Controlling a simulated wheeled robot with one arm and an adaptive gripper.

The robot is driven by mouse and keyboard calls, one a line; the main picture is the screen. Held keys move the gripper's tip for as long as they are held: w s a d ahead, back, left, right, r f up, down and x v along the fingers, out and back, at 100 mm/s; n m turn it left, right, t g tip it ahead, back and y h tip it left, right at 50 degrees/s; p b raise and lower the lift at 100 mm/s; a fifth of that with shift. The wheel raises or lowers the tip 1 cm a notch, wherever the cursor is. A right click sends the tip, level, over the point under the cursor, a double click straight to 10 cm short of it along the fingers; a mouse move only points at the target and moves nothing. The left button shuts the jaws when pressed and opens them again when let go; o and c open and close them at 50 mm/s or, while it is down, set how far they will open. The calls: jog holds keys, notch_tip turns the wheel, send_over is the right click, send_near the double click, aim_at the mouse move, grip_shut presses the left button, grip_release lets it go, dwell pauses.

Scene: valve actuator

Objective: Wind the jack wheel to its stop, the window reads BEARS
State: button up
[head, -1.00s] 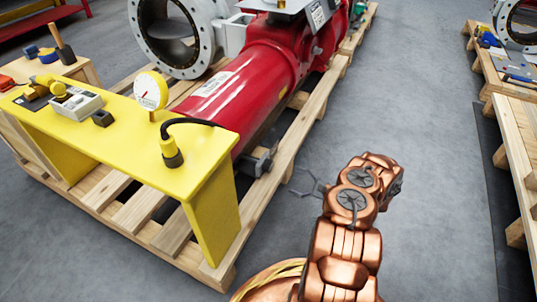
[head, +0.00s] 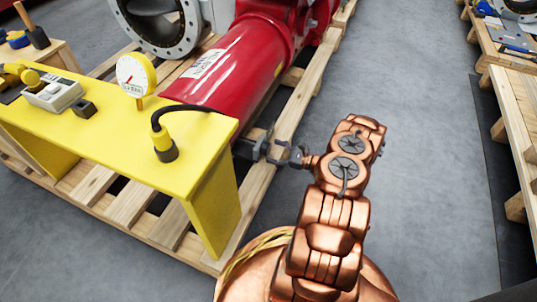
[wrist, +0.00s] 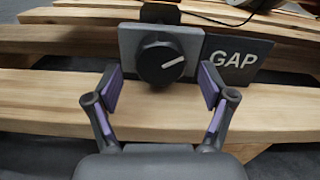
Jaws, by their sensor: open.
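The jack wheel (wrist: 162,62) shows in the wrist view as a round black knob with a white pointer line, on a grey plate (wrist: 128,42). The pointer slants up to the right. The dark window (wrist: 237,58) to the right of the knob reads GAP. My gripper (wrist: 162,88) is open, with one purple-padded finger on each side of the knob's lower part. I cannot tell whether the pads touch it. In the head view my gripper (head: 284,153) is at the pallet's right edge, by the end of the red actuator (head: 245,70); the knob's face is not readable there.
The wooden pallet (head: 285,125) carries the red actuator and a yellow stand (head: 205,180) with a gauge (head: 135,76) and a black hose. The stand's leg is left of my gripper. Another pallet (head: 519,115) is at right. The grey floor (head: 420,130) between is clear.

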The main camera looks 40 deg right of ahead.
jog(key=shift+w+a, duration=0.35)
jog(key=shift+w, duration=0.15)
jog(key=c, duration=1.1)
jog(key=shift+a, duration=0.45)
jog(key=shift+d, duration=0.1)
jog(key=shift+c, duration=0.3)
